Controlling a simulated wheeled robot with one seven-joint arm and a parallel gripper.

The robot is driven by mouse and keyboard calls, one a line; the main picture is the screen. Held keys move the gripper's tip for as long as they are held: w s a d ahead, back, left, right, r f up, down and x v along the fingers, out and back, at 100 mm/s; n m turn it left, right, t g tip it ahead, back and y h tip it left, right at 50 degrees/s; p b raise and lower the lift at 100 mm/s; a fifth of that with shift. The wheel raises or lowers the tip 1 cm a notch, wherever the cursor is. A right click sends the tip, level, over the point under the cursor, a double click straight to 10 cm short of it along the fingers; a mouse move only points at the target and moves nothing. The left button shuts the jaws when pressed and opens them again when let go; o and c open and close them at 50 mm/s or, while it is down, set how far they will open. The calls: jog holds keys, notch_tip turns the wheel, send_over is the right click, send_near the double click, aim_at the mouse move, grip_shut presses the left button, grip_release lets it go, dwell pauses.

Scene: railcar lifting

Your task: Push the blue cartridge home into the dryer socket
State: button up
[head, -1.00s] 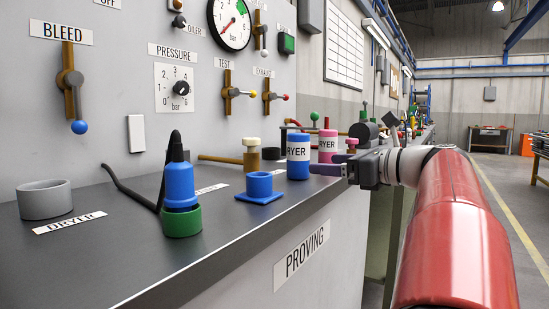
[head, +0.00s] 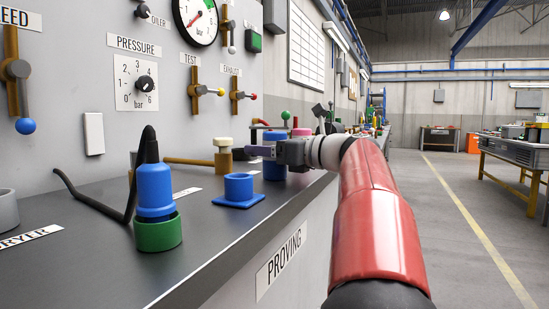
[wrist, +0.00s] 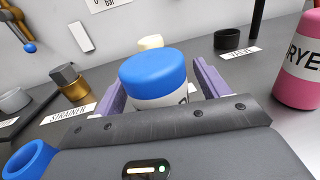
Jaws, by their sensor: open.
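The blue cartridge (head: 274,171), a can with a blue cap and a white label, stands upright on the bench top beyond the blue flanged socket. In the wrist view the blue cartridge (wrist: 153,76) sits between the two purple fingers of my gripper (wrist: 155,90), with a gap visible on the right. My gripper (head: 262,151) is open and partly covers the cartridge in the head view. The dryer socket, a grey ring (head: 7,211) behind the DRYER label (head: 30,237), is cut off by the left edge of the head view.
A pink can (wrist: 298,62) stands close to the right of my gripper. A blue flanged socket (head: 239,191), a brass fitting (head: 223,158) and a blue plug in a green ring (head: 158,234) with a black cable stand on the bench. Levers line the panel.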

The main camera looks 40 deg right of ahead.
jog(key=shift+c, duration=0.3)
jog(key=c, duration=1.2)
jog(key=shift+r, duration=0.1)
